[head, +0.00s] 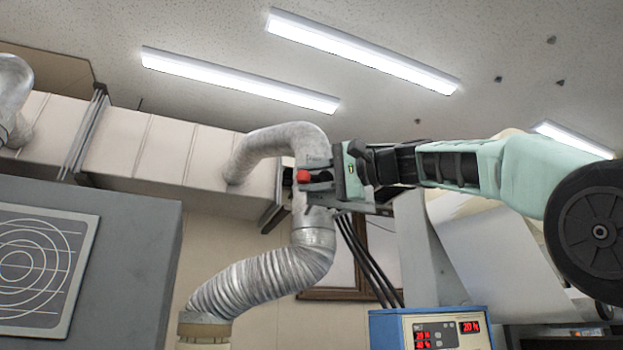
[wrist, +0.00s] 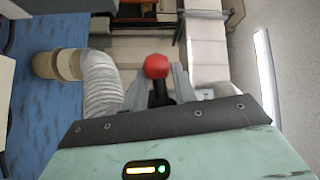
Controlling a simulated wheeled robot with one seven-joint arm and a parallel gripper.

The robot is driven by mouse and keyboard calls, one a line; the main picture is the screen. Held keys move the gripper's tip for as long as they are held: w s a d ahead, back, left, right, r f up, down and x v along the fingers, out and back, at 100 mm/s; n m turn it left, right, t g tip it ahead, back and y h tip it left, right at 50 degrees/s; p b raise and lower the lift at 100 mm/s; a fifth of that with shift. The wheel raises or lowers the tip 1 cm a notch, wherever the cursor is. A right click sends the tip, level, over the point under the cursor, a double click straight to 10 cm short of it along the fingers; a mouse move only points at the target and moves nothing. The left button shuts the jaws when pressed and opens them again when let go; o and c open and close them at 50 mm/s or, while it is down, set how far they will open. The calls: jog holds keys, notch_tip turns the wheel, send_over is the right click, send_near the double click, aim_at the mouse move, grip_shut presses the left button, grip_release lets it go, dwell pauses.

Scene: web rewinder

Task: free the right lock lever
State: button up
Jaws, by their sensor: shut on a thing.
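My gripper (head: 313,179) is raised at the centre of the head view, in front of a silver duct, with its fingers pointing left. A red ball knob (head: 303,175) shows at its fingertips. In the wrist view the red knob (wrist: 157,66) sits at the tips of the two grey fingers, on a short black stem (wrist: 159,93) between them. The fingers are shut on this knobbed lever piece. I see no mount or machine part joined to it in either view. Which lock lever it is, left or right, I cannot tell.
A bent silver duct (head: 265,280) stands behind my gripper. A grey cabinet with a round grille (head: 35,268) is at left. A blue control box (head: 430,330) with red displays is at lower right, below my arm. A white roll (head: 485,255) is behind it.

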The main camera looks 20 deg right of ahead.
jog(key=shift+m+t+y+b, duration=0.3)
jog(key=shift+m+b, duration=0.1)
jog(key=shift+b, duration=0.05)
jog(key=m+t+b, duration=0.1)
jog(key=m+b, duration=0.1)
jog(key=r+m+t+b, duration=0.1)
jog(key=m+t+b, duration=0.1)
jog(key=b, duration=0.1)
jog(key=shift+d+t+y, duration=0.1)
jog(key=shift+t+y, duration=0.2)
jog(key=shift+y, duration=0.1)
jog(key=m+t+b, duration=0.2)
jog(key=m, duration=0.1)
jog(key=r+m+t+b, duration=0.1)
jog(key=m+b, duration=0.1)
jog(key=shift+d+h, duration=0.25)
jog(key=shift+h, duration=0.15)
jog(key=shift+d+r+m+t+h+b, duration=0.15)
jog(key=shift+m+t+h+b, duration=0.1)
jog(key=shift+m+t, duration=0.25)
jog(key=shift+a+r+m+t+h+b, duration=0.15)
jog(key=shift+m+t+b, duration=0.1)
jog(key=shift+m+t, duration=0.2)
jog(key=shift+d+r, duration=0.1)
jog(key=o, duration=0.9)
jog(key=shift+o, duration=0.2)
